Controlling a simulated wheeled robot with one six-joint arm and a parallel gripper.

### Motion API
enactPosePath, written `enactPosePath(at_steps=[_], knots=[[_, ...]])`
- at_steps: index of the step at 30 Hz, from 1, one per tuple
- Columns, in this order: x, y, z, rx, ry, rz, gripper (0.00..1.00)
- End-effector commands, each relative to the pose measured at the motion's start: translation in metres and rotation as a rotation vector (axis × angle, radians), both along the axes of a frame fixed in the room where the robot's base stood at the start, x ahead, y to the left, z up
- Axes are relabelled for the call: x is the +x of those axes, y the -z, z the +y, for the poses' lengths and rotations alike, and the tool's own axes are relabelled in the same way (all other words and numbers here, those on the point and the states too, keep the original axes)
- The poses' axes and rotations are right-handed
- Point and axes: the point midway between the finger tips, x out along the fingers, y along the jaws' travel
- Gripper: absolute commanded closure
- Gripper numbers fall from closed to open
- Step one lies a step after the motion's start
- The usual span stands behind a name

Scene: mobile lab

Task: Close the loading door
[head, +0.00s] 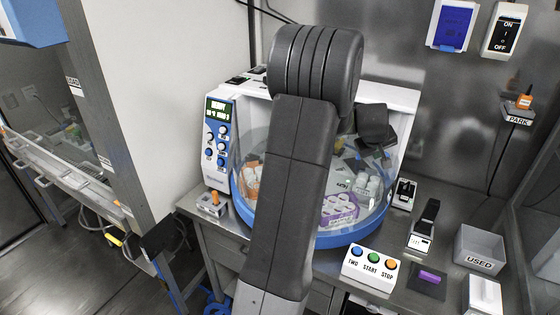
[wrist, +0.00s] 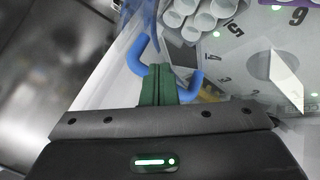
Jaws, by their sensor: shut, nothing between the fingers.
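A white benchtop machine with a blue control panel (head: 219,135) stands on the steel bench. A clear curved cover with a blue rim (head: 345,237) spans its front, and tube racks show inside. I take this cover to be the loading door; my arm hides part of it, and I cannot tell how far open it is. In the wrist view my gripper (wrist: 160,72) has its green fingers shut and empty. They overlap a blue curved handle (wrist: 137,55); whether they touch it is unclear. My gripper is not clearly visible in the head view.
White tubes (wrist: 195,18) and a numbered deck lie beyond the handle. A button box (head: 369,268), a purple block (head: 431,276) and a USED bin (head: 478,250) stand at the right.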

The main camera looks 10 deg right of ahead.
Motion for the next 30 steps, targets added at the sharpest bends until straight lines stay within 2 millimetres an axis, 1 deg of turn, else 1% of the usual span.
enactPosePath(at_steps=[3, 12, 30], knots=[[0.010, -0.001, -0.010, 0.000, 0.000, 0.001, 1.00], [0.025, 0.000, -0.020, 0.000, 0.000, 0.000, 1.00], [0.029, -0.003, -0.021, -0.007, -0.004, -0.010, 1.00]])
